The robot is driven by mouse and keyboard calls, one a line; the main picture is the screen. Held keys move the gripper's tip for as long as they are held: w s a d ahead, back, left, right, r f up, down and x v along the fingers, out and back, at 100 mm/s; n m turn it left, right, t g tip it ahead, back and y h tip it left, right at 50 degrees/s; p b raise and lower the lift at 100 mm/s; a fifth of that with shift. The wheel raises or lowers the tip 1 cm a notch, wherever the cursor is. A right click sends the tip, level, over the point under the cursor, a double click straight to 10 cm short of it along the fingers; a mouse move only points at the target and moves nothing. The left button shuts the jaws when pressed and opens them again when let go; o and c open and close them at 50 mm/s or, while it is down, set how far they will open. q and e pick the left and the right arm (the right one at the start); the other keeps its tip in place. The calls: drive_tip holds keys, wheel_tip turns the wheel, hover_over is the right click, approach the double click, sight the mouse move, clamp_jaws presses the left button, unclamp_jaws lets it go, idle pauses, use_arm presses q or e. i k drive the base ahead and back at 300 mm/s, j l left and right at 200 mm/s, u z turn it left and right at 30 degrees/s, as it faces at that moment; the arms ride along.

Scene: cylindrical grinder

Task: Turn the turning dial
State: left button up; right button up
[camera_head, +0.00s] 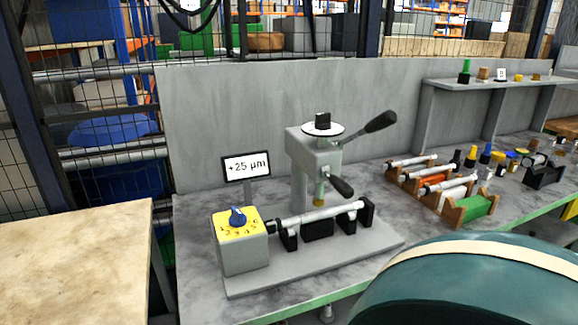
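The turning dial (237,216) is a blue knob on the yellow, number-marked top face of a grey box (243,252). The box stands at the left end of a grey base plate on the workbench. Behind it a small display (246,168) reads "+25 µm". A metal shaft (320,214) lies across black supports to the right of the dial. Neither of my grippers shows in the head view, and nothing touches the dial.
A press-like stand with black-handled levers (315,160) rises behind the shaft. Racks with rods (440,185) and small coloured parts are at the right. A large dark green rounded object (470,290) blocks the lower right. A separate beige table (75,255) is at the left.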

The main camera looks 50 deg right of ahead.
sight(237, 219)
drive_tip(key=z, duration=1.3)
